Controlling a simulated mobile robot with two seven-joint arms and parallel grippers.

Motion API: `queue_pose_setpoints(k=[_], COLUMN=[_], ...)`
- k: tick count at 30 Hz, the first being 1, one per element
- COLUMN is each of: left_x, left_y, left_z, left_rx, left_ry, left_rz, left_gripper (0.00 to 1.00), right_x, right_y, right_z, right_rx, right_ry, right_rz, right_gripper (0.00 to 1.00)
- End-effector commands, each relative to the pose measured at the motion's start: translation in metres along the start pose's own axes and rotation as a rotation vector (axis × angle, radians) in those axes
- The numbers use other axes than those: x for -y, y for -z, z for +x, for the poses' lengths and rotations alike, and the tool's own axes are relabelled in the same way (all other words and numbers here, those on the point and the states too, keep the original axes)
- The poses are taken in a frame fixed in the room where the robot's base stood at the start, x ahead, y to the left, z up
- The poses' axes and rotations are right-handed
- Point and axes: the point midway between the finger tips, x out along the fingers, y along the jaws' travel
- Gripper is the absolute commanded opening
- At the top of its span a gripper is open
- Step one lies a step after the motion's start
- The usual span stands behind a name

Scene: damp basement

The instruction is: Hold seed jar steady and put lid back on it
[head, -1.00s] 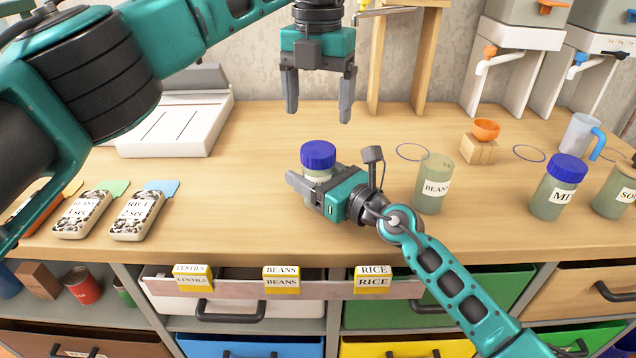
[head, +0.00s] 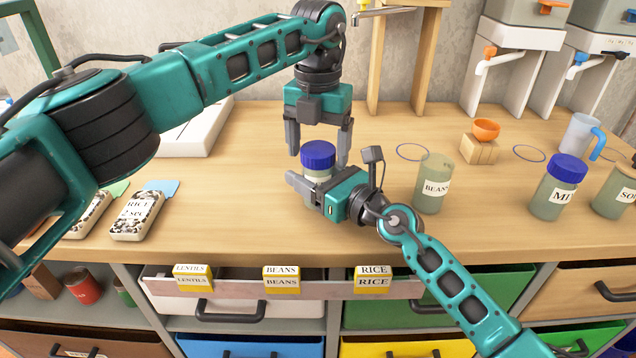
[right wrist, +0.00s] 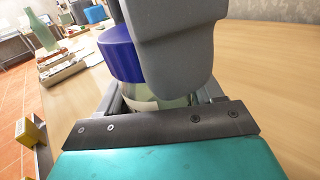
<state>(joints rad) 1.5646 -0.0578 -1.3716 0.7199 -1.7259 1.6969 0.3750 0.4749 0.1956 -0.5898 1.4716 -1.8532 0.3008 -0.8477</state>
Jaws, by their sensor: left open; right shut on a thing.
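The seed jar (head: 317,175) stands on the worktop with its blue lid (head: 318,154) on its top; whether the lid is screwed tight I cannot tell. My right gripper (head: 307,188) is shut on the jar's body, and its hand hides most of the label. My left gripper (head: 320,155) points down from above, open, with one finger at each side of the lid and a gap showing. In the right wrist view the lid (right wrist: 120,52) and the pale jar body (right wrist: 140,95) show, partly covered by a grey left finger (right wrist: 180,50).
An open jar labelled BEANS (head: 433,185) stands just right of my right gripper. A blue-lidded jar (head: 559,187) and another jar (head: 615,190) stand farther right. An orange cup (head: 486,129) sits on a wooden block (head: 479,149).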

Motion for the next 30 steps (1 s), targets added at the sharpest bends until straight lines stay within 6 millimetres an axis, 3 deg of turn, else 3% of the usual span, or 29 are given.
queue_pose_setpoints(k=[6, 24, 29, 30], left_x=[-0.0001, -0.0001, -0.0002, -0.0002], left_y=[0.0, 0.0, 0.0, 0.0], left_z=[0.0, -0.0005, -0.0005, -0.0005], left_rx=[0.0, 0.0, 0.0, 0.0], left_ry=[0.0, 0.0, 0.0, 0.0], left_rz=[0.0, 0.0, 0.0, 0.0], left_gripper=[0.82, 0.25, 0.25, 0.65], right_x=[0.0, 0.0001, 0.0001, 0.0001], right_y=[0.0004, 0.0004, 0.0004, 0.0004], right_z=[0.0, -0.0001, -0.0001, -0.0001], right_rx=[-0.001, -0.001, -0.001, -0.001], right_ry=[0.0, 0.0, 0.0, 0.0], right_rz=[0.0, 0.0, 0.0, 0.0], right_gripper=[0.0, 0.0, 0.0, 0.0])
